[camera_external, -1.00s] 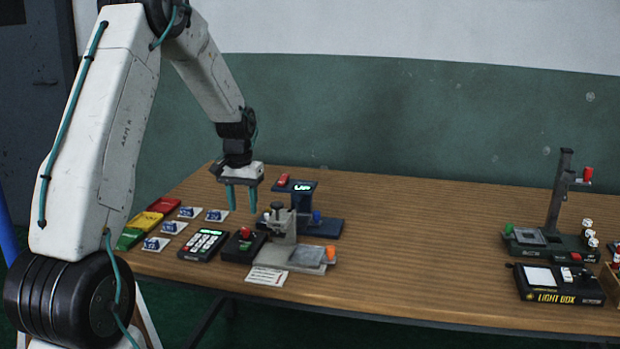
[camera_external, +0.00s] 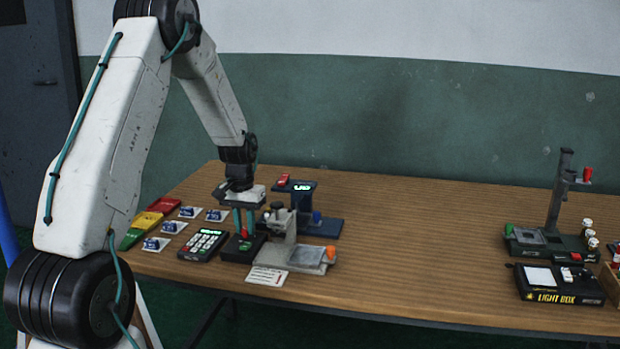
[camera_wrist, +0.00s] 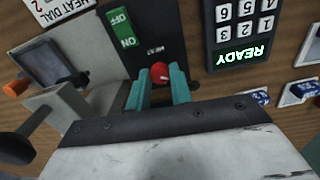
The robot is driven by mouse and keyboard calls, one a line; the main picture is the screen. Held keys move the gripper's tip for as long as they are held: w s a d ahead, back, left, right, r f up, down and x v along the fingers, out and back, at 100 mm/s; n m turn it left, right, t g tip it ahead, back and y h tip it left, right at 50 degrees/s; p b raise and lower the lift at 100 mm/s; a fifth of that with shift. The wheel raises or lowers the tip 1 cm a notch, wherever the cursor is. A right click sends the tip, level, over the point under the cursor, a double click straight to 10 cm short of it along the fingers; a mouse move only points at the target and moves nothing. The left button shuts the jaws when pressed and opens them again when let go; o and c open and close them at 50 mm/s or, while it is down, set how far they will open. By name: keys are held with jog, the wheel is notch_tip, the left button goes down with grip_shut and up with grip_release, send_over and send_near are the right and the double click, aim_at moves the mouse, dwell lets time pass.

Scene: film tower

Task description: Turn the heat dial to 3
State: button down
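The red heat dial (camera_wrist: 159,72) sits on a black control box (camera_wrist: 148,40) marked HEAT, beside a green OFF/ON switch (camera_wrist: 124,32). The box (camera_external: 238,252) also shows in the external view, at the table's front left. My gripper (camera_external: 244,228) points down over it. The dial's setting cannot be read. A white card lettered HEAT DIAL (camera_wrist: 62,14) is partly cut off; a 2 shows on it.
A keypad (camera_external: 203,244) showing READY stands close on the left. A grey press-like device (camera_external: 305,259) stands close on the right, with a blue stand (camera_external: 325,229) behind. The light box (camera_external: 560,285) is far right. The table's middle is clear.

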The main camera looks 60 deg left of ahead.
jog(key=shift+m, duration=0.4)
jog(key=m, duration=0.5)
jog(key=shift+m, duration=0.3)
jog(key=m, duration=0.5)
jog(key=shift+a, duration=0.1)
jog(key=shift+m, duration=0.3)
jog(key=c, duration=1.3)
grip_release()
jog(key=shift+o, duration=0.2)
notch_tip(320, 180, up, 8)
jog(key=shift+a+f, duration=0.1)
